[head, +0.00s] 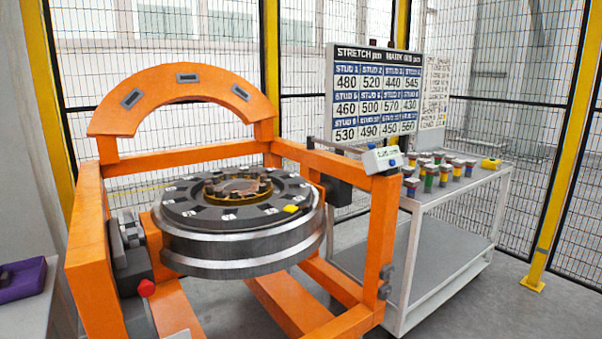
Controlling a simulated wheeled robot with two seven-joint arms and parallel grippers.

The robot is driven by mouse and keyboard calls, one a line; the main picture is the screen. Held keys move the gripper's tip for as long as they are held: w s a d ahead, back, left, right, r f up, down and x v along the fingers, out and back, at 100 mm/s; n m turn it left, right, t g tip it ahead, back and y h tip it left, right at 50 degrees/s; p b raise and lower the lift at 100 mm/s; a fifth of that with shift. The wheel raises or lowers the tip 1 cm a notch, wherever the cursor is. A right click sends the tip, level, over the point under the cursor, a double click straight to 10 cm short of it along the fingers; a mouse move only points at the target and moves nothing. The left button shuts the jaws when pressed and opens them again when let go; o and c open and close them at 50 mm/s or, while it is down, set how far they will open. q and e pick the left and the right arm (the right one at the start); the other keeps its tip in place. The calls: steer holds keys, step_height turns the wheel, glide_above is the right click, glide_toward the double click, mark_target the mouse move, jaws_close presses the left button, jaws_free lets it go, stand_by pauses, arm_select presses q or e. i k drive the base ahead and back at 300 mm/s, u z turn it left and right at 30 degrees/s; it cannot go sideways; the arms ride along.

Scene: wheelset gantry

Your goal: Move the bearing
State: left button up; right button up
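A large round steel wheel assembly (240,245) lies flat inside an orange gantry frame (90,230). On its top is a dark ring (175,207) with several small white labels and one yellow patch (291,208). A brass-coloured ring with brown blocks (237,190) sits at its centre. I cannot tell which of these parts, if any, is the bearing. Neither of my grippers is in view.
An orange arch (187,80) rises behind the wheel. At right, a grey cart (460,190) carries several coloured cylinders and a yellow block (491,164). A board of stud numbers (375,95) stands behind. A purple tray (22,280) is at left. Mesh fencing encloses the area.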

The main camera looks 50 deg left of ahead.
mark_target(238, 187)
steer(key=i, duration=2.3)
steer(key=u, duration=3.7)
